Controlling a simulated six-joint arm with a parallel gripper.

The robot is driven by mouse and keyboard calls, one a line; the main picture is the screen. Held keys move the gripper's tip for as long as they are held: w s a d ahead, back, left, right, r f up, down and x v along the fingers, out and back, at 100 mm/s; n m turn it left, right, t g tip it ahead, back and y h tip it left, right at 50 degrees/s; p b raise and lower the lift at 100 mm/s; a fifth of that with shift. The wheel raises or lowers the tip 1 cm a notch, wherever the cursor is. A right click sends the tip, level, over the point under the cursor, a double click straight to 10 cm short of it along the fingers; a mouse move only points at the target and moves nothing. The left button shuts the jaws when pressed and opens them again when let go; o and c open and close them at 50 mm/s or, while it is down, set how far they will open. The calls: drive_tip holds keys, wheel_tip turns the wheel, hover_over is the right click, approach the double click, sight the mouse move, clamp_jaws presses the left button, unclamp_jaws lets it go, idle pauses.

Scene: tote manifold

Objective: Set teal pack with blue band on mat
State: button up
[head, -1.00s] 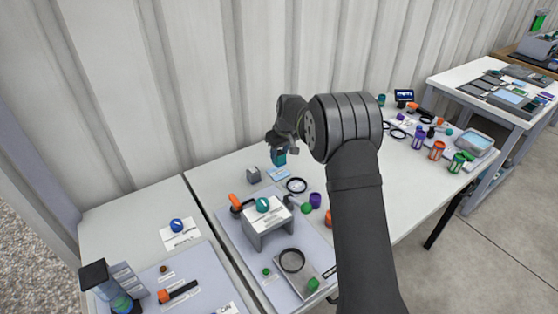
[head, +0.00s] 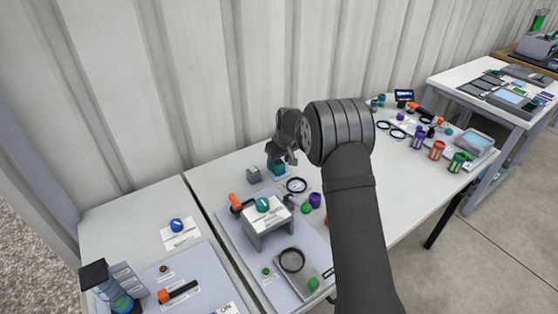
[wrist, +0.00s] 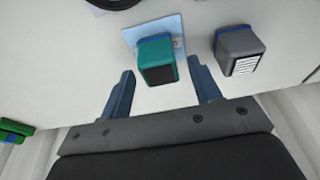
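The teal pack with a blue band (wrist: 155,55) stands on the light-blue mat (wrist: 131,37) in the wrist view, with part of the mat showing around it. In the head view the teal pack (head: 277,170) is partly covered by my gripper (head: 283,154). In the wrist view my gripper (wrist: 162,70) is open. Its two fingers are spread on either side of the pack, with visible gaps and no contact. The pack's far side is hidden.
A grey block with a blue band (wrist: 238,50) stands close to the right finger in the wrist view. A grey stand (head: 268,220) is in front. The corrugated wall is close behind.

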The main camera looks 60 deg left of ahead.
sight(279, 163)
drive_tip(key=v, duration=1.2)
drive_tip(key=shift+r, duration=0.2)
drive_tip(key=x, duration=1.2)
drive_tip(key=shift+f, duration=0.2)
wheel_tip(279, 163, up, 2)
drive_tip(key=shift+r, duration=1.05)
